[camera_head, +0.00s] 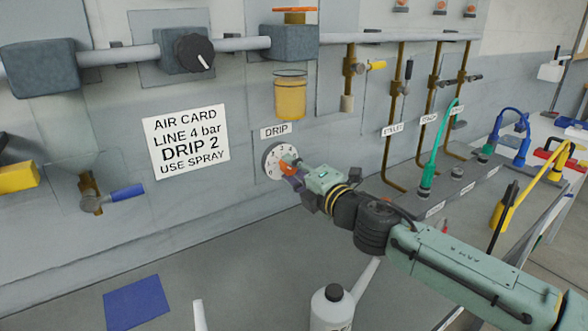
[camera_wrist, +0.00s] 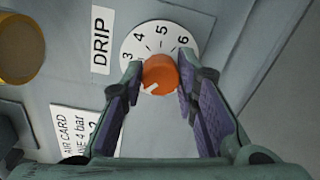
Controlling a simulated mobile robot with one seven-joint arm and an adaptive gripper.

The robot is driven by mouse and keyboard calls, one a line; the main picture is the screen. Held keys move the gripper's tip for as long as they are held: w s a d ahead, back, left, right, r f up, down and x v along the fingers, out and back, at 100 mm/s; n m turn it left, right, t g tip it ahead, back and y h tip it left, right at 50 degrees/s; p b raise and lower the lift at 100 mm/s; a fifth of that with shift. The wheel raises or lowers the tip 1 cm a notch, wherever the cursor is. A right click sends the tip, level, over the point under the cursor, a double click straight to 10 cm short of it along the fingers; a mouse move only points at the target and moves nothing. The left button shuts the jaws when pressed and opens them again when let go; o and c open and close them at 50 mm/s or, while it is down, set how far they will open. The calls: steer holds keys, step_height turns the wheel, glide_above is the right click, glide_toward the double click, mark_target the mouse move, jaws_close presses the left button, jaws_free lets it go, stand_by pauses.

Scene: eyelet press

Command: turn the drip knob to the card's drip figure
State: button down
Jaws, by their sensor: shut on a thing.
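The drip knob (camera_wrist: 160,73) is orange with a white pointer line, on a round white dial (camera_wrist: 162,32). The figures 3 to 6 show in the wrist view; the line points to the lower left, past the 3, and the figure there is hidden by a finger. My gripper (camera_wrist: 160,80) is shut on the knob, one finger on each side. In the head view the dial (camera_head: 271,163) sits under the DRIP label (camera_head: 276,131), with my gripper (camera_head: 291,168) at it from the right. The card (camera_head: 186,142) reads "DRIP 2".
A yellow cup (camera_head: 290,98) hangs above the dial. A black knob (camera_head: 195,53) is on the pipe, and a blue-handled valve (camera_head: 125,193) is at left. A white bottle (camera_head: 332,308) stands below my arm. Green, blue and yellow hoses are at right.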

steer(key=shift+m, duration=1.1)
steer(key=c, duration=1.2)
jaws_free()
steer(key=shift+c, duration=0.2)
steer(key=v, duration=1.2)
steer(key=shift+d, duration=0.1)
